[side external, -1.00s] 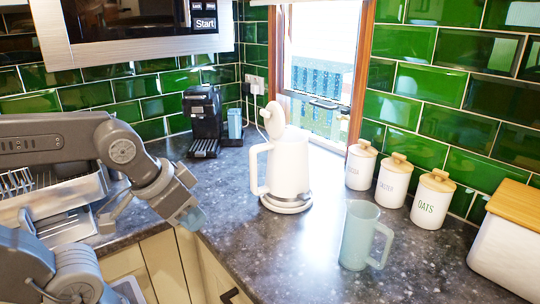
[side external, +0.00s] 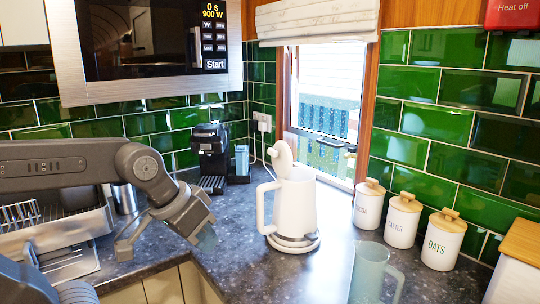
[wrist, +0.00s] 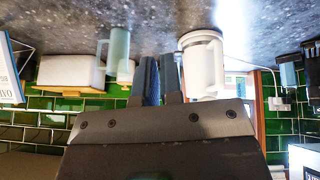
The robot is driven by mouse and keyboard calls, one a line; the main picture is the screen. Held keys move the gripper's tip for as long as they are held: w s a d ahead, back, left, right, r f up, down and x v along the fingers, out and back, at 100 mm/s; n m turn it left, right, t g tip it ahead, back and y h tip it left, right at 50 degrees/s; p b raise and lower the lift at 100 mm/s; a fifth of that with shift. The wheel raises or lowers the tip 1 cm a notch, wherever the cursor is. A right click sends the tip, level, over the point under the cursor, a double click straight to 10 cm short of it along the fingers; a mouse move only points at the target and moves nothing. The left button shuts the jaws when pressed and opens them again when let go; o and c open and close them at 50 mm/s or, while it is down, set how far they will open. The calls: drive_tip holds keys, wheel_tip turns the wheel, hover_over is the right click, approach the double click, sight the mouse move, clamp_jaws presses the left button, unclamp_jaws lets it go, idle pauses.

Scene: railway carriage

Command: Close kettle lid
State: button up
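The white kettle (side external: 294,208) stands upright on its round base (side external: 293,243) on the dark counter, handle to the left. Its lid (side external: 282,157) is open, raised steeply above the rim. In the wrist view, which is upside down, the kettle (wrist: 203,68) shows right of my fingers; its lid is not seen there. My gripper (side external: 207,239) is left of the kettle, lower than the rim and apart from it, pointing down and right. In the wrist view my gripper's two fingers (wrist: 160,78) lie close together with nothing seen between them.
A pale blue jug (side external: 369,272) stands at front right. Several white canisters with wooden lids, one marked oats (side external: 442,243), line the right wall. A coffee machine (side external: 211,155) is behind left, a dish rack (side external: 60,235) at left. The counter between gripper and kettle is clear.

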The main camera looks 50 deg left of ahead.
drive_tip(key=w+a+r+n, duration=0.4)
drive_tip(key=w+a+r+n+t+h, duration=0.1)
drive_tip(key=w+a+r+n, duration=0.3)
drive_tip(key=w, duration=0.1)
drive_tip(key=shift+a+r+n, duration=0.15)
drive_tip(key=shift+a+n, duration=0.1)
drive_tip(key=shift+n, duration=0.05)
clamp_jaws()
drive_tip(key=w+a+r+n+t, duration=0.35)
drive_tip(key=a+r+n, duration=0.2)
drive_tip(key=a, duration=0.45)
approach(270, 155)
drive_tip(key=shift+g, duration=0.45)
drive_tip(key=x, duration=0.6)
drive_tip(key=shift+w, duration=0.5)
